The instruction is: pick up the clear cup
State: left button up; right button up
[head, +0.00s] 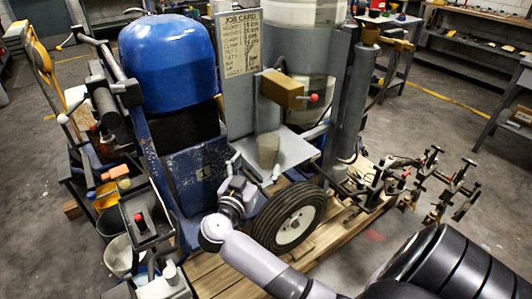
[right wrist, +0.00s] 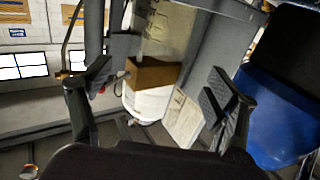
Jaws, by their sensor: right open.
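The clear cup (head: 268,150) is a small, greyish see-through cup. It stands upright on a grey metal shelf (head: 296,152) at the middle of the head view, below a wooden block (head: 283,90). My right gripper (head: 245,178) is just in front of the shelf, lower and left of the cup, and apart from it. In the right wrist view its two fingers (right wrist: 158,82) are spread wide with nothing held between them. I cannot make out the cup in that view. My left gripper is not in view.
A black tyre (head: 290,218) stands below the shelf. A job card panel (head: 238,45) rises behind it, and a blue tank (head: 167,62) stands to the left. A grey post (head: 346,95) and several clamps (head: 440,180) are to the right.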

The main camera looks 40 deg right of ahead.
aim_at(265, 149)
jog(key=x, duration=0.3)
jog(key=shift+w+d, duration=0.25)
jog(key=shift+w, duration=0.1)
jog(key=shift+x, duration=1.05)
jog(key=shift+w+d, duration=0.1)
jog(key=shift+d, duration=0.05)
jog(key=shift+w+d, duration=0.15)
jog(key=shift+d, duration=0.15)
jog(key=x, duration=0.4)
jog(key=shift+w+d+f, duration=0.15)
jog(key=shift+w, duration=0.05)
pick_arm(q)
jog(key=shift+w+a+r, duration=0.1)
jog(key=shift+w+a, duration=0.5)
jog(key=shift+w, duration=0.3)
pick_arm(e)
jog(key=shift+c, duration=0.6)
jog(key=c, duration=1.1)
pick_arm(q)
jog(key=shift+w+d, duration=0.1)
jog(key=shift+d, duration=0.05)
